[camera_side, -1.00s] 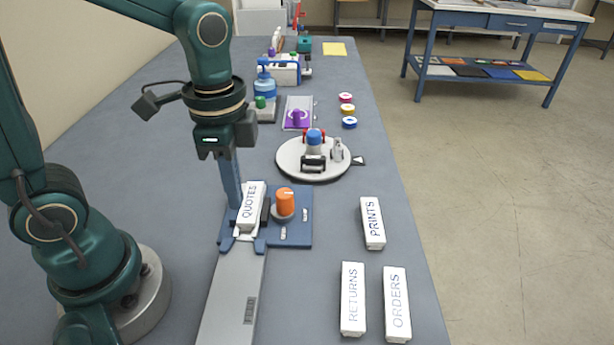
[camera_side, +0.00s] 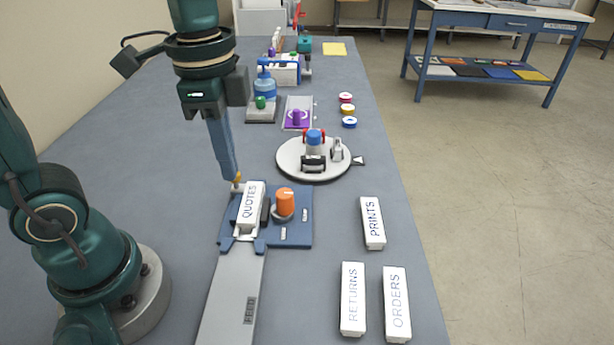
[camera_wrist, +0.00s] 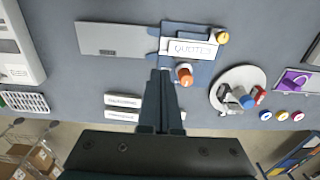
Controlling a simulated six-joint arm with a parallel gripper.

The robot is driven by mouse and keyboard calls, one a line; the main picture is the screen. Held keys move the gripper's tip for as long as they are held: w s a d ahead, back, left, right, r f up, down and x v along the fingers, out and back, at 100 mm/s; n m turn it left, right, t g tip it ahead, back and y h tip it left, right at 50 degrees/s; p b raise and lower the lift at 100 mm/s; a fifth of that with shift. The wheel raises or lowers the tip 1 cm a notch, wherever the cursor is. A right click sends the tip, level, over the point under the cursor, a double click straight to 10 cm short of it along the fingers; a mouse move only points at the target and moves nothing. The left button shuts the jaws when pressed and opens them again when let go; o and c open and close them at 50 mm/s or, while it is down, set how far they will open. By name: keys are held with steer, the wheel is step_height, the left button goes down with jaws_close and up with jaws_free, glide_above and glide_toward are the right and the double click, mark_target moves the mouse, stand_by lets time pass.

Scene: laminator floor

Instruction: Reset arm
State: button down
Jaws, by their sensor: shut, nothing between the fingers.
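My gripper (camera_side: 230,174) is shut and empty. In the side view its fingertips are just above and behind the far end of the white QUOTES block (camera_side: 249,208). In the wrist view the shut fingers (camera_wrist: 163,75) point toward the blue fixture and the block (camera_wrist: 193,48) lies just beyond them. The block sits in the blue fixture (camera_side: 299,213), at the end of a grey track marked FEED (camera_side: 228,300). A small yellow knob (camera_wrist: 222,38) is at the block's far end, partly hidden in the side view.
An orange knob (camera_side: 285,200) stands beside the block. White blocks PRINTS (camera_side: 373,222), RETURNS (camera_side: 353,300) and ORDERS (camera_side: 397,305) lie on the bench to the right. A round white turntable (camera_side: 290,165) with small fittings stands behind. Bench space between fixture and PRINTS is clear.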

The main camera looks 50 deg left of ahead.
steer(key=s+n+t, duration=0.1)
steer(key=n, duration=0.2)
steer(key=s+n+t, duration=0.1)
steer(key=n+t, duration=0.1)
steer(key=n, duration=0.1)
steer(key=s+n+t, duration=0.1)
steer(key=n+t, duration=0.1)
steer(key=n, duration=0.1)
steer(key=shift+s+a, duration=0.25)
steer(key=shift+s, duration=0.15)
stand_by(0.4)
